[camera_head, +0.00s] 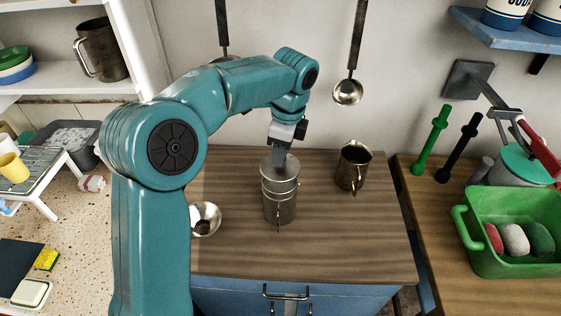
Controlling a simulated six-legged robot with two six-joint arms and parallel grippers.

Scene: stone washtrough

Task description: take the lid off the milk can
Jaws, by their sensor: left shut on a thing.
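The metal milk can (279,208) stands upright on the brown wooden counter top. Its lid (269,172) is at the top of the can; I cannot tell whether it is seated or slightly raised. My left gripper (279,160) comes down from above and is shut on the lid, with its fingers at the top of the can. My left arm is teal and arches over from the left. My right gripper is not in view.
A metal jug (353,166) stands right of the can, and a metal funnel (205,218) lies to the left. Ladles (347,92) hang on the wall behind. A green tub (510,235) is at right. The counter's front right is clear.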

